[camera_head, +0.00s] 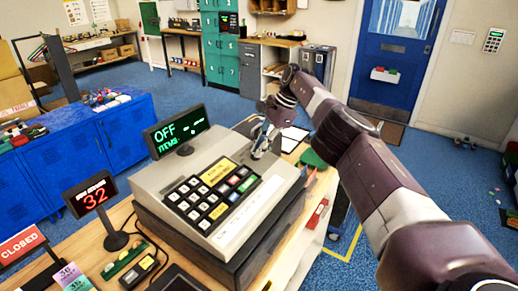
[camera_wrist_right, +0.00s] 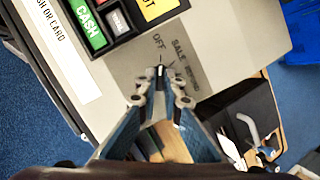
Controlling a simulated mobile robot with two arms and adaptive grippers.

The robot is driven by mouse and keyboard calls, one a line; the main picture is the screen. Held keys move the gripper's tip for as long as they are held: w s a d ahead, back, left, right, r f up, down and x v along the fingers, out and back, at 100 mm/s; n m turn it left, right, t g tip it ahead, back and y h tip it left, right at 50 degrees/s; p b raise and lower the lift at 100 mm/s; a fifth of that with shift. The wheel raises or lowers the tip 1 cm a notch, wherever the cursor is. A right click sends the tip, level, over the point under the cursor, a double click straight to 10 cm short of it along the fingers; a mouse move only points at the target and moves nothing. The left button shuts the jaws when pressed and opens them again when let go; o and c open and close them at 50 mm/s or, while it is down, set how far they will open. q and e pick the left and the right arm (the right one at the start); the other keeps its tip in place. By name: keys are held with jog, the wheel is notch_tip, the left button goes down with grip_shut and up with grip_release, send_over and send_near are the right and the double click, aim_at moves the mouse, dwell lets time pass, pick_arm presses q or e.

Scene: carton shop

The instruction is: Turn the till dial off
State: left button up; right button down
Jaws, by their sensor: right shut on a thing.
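The grey till (camera_head: 200,170) stands on the wooden counter. Its raised display (camera_head: 177,130) reads "OFF" with "ITEMS" below. My right gripper (camera_head: 264,148) reaches down to the till's top, right of the keypad. In the right wrist view my right gripper (camera_wrist_right: 160,88) is shut on the small till dial (camera_wrist_right: 159,71), whose body is mostly hidden between the fingertips. The dial's label plate (camera_wrist_right: 176,52) shows "OFF" and "SALE" and a further mark too small to read. The dial's thin pointer seems to lie near "OFF". My left gripper is not in view.
The keypad (camera_head: 211,193) lies close to my right gripper. A red-lit "32" sign (camera_head: 92,199) and a "CLOSED" sign (camera_head: 21,244) stand at the left. Blue cabinets (camera_head: 85,140) are behind. Blue floor is free beyond the counter.

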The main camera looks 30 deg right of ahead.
jog(key=shift+r, duration=0.1)
jog(key=c, duration=2.1)
grip_release()
jog(key=shift+d+r, duration=0.2)
jog(key=shift+r, duration=0.2)
jog(key=s+d, duration=0.2)
jog(key=d, duration=0.1)
jog(key=s+d, duration=0.2)
jog(key=d, duration=0.1)
jog(key=s+d, duration=0.2)
jog(key=d, duration=0.2)
jog(key=shift+s+r, duration=0.1)
jog(key=shift+s, duration=0.25)
jog(key=shift+d, duration=0.1)
